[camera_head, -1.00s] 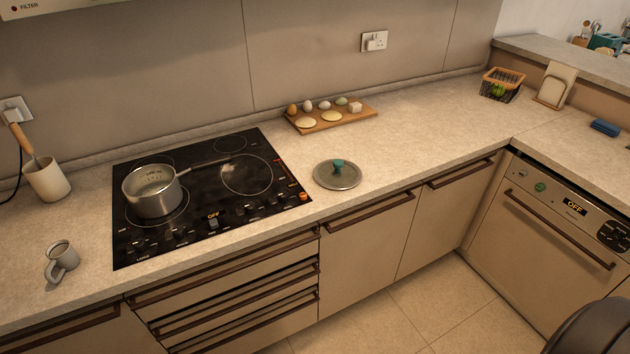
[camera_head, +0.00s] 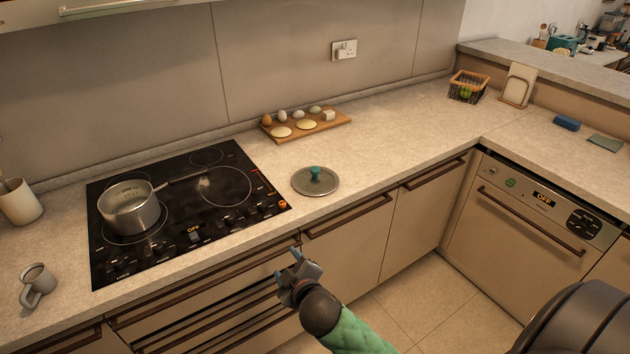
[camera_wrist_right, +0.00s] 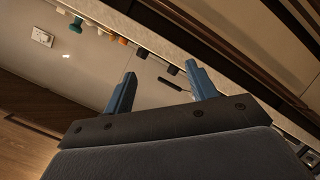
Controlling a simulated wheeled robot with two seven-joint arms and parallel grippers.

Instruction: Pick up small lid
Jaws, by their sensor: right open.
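The small lid (camera_head: 316,181) is a round grey disc with a teal knob. It lies flat on the counter just right of the hob. My right gripper (camera_head: 300,258) is in front of the drawers, below and apart from the lid, and reaches up toward the counter edge. In the right wrist view its two blue fingers (camera_wrist_right: 160,85) are spread with nothing between them. The teal lid knob (camera_wrist_right: 76,24) seems to show at the top left there. My left gripper is not in view.
A saucepan (camera_head: 133,207) stands on the black hob (camera_head: 190,225). A wooden board (camera_head: 335,123) with eggs and other items lies behind the lid. The counter (camera_head: 395,145) right of the lid is clear.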

